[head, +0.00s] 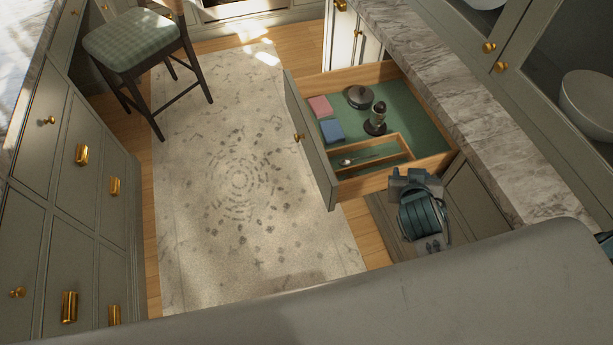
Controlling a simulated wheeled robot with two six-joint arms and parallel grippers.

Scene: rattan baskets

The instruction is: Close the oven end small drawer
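The small drawer (318,165) is pulled well out from the cabinet on the right, under the marble counter. Its grey-green front faces left and carries a brass knob (299,137). A grey and dark teal part of my arm, apparently my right gripper (410,187), is beside the drawer's near right corner. It looks apart from the knob; I cannot tell whether it touches the drawer side. Its fingers are not clear enough to tell open from shut. My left gripper is not in view.
The drawer holds a pink block (320,106), a blue block (332,131), a lidded pot (359,96), a dark grinder (376,119) and a spoon (346,161). A patterned rug (240,240) lies clear on the floor. A stool (130,42) stands at the upper left.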

